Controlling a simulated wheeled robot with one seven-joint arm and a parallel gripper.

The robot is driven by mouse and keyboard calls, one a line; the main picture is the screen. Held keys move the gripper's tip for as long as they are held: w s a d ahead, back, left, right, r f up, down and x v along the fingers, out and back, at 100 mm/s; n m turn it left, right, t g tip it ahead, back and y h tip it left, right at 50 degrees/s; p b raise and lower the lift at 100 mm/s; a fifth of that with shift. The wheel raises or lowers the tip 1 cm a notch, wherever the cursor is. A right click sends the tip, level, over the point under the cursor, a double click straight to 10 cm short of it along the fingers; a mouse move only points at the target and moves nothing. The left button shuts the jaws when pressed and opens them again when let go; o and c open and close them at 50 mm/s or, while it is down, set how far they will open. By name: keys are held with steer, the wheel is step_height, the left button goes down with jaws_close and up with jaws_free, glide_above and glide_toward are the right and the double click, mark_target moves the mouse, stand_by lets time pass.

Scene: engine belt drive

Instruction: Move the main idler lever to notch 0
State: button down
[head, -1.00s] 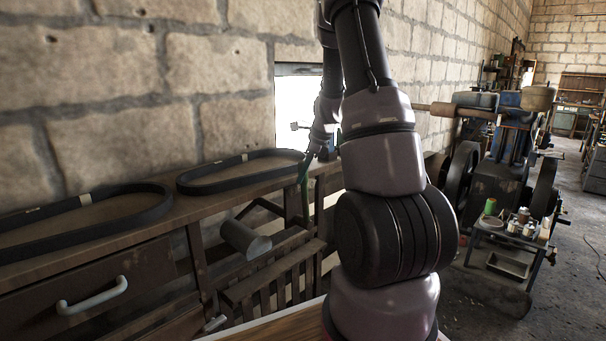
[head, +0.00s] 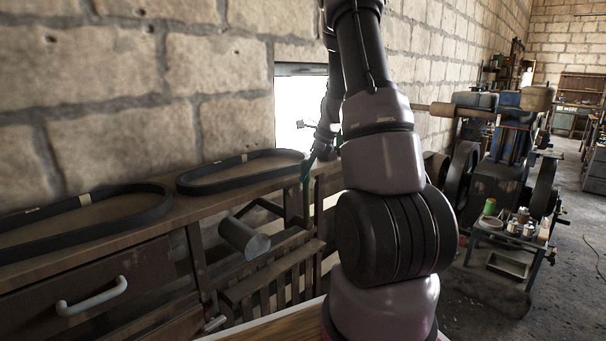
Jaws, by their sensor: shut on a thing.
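My arm rises through the middle of the head view and bends down behind itself on the left. My gripper (head: 307,168) is at its far end, small, with a green part showing just beyond the right end of the bench. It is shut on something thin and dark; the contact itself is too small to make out. The main idler lever cannot be clearly told apart there, and its notches are not visible.
Two black belts, one on the left (head: 150,212) and one farther back (head: 190,186), lie on the wooden bench (head: 100,228) along the wall. A grey cylinder (head: 240,238) juts out in front of it. Machinery (head: 495,180) and a small cart (head: 510,240) stand at right.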

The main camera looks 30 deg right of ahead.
steer(key=w+d+f+g+y, duration=0.1)
steer(key=w+d+y, duration=0.1)
steer(key=d, duration=0.4)
steer(key=shift+w+d+m+y, duration=0.2)
steer(key=shift+d+m+y, duration=0.2)
steer(key=shift+y, duration=0.5)
steer(key=c, duration=0.5)
jaws_free()
steer(key=shift+d, duration=0.1)
steer(key=v, duration=1)
steer(key=shift+d+r, duration=0.2)
steer(key=shift+r, duration=0.1)
